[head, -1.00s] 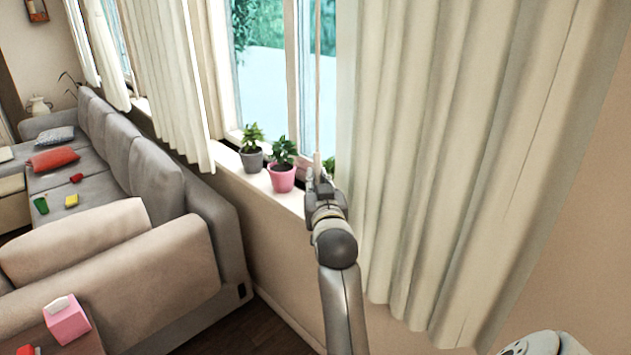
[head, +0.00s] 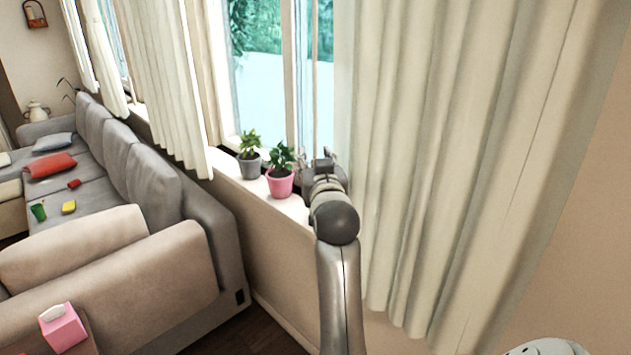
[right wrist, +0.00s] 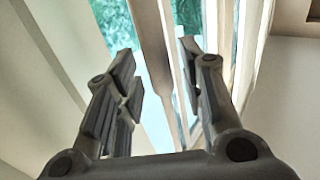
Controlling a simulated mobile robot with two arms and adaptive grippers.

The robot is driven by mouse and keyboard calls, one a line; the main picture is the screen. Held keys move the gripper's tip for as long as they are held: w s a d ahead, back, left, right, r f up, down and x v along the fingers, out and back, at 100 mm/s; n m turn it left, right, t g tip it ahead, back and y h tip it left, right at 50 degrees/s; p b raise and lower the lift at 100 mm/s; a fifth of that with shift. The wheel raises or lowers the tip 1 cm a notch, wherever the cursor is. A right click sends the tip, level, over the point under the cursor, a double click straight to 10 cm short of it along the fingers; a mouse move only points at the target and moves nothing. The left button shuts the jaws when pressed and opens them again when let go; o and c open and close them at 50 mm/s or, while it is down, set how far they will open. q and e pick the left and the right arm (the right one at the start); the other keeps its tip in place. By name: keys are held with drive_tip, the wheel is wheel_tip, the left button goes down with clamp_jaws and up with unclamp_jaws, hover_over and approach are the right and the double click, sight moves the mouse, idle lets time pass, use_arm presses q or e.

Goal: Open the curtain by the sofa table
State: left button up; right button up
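A long cream curtain (head: 450,150) hangs in folds at the right of the window, with its left edge beside my right gripper. Another cream curtain (head: 165,80) hangs to the left of the window. A thin pull rod (head: 315,75) hangs in front of the glass, above my right gripper (head: 322,165). In the right wrist view the gripper (right wrist: 155,75) has its two fingers apart, and a slim brownish strip, perhaps the rod, shows between them. I cannot tell whether the fingers touch it. My left gripper is not in view.
Plants in a grey pot (head: 250,165) and a pink pot (head: 280,182) stand on the sill, close left of my right gripper. A grey sofa (head: 150,180) fills the left side.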

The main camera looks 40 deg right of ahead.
drive_tip(key=shift+r, duration=1.4)
